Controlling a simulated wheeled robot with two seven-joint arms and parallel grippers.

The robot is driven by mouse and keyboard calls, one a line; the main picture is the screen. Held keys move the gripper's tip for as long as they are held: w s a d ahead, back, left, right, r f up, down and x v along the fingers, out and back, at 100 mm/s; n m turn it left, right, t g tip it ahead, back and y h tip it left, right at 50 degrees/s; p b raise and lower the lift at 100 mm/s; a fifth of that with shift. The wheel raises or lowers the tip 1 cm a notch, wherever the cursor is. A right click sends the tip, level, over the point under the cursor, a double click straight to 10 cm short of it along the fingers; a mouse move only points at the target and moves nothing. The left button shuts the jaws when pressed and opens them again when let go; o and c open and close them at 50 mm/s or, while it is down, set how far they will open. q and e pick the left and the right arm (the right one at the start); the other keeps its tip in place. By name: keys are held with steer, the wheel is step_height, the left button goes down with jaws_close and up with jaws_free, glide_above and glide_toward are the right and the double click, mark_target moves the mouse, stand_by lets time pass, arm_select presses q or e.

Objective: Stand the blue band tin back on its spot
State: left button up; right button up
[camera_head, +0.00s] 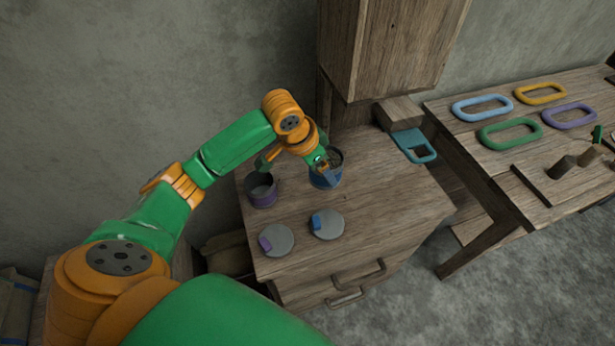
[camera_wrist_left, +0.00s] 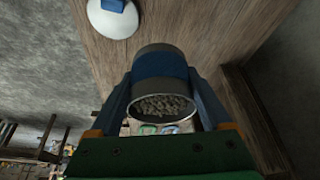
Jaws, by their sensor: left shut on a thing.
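The blue band tin (camera_head: 326,181) is at the back of the wooden cabinet top in the head view. In the left wrist view the tin (camera_wrist_left: 160,64) sits between both fingers, its open mouth towards the camera and grey grainy contents inside. My left gripper (camera_head: 325,168) is shut on its sides. The tin looks about upright in the head view; I cannot tell whether its base touches the wood. No marked spot for it can be made out. My right gripper is not in view.
A purple band tin (camera_head: 261,193) stands open to the left. Two grey lids, one with a purple handle (camera_head: 280,241) and one with a blue handle (camera_head: 330,224), lie in front. A teal handled piece (camera_head: 414,146) is at the right edge. The cabinet's right front is clear.

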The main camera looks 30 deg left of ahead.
arm_select(q)
steer(key=a+f, duration=0.1)
steer(key=w+a+f, duration=0.1)
steer(key=a+f, duration=0.1)
steer(key=w+a+f, duration=0.1)
steer(key=f, duration=0.1)
steer(key=shift+a+f+b, duration=0.25)
steer(key=shift+a+b, duration=0.05)
steer(key=shift+b, duration=0.05)
step_height(320, 180, down, 4)
steer(key=shift+a+r, duration=0.15)
steer(key=shift+r, duration=0.1)
steer(key=shift+a, duration=0.1)
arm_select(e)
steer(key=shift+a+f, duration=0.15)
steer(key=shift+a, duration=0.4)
arm_select(q)
steer(key=shift+f, duration=0.1)
steer(key=shift+f, duration=0.1)
steer(key=o, duration=1.3)
steer(key=shift+o, duration=0.2)
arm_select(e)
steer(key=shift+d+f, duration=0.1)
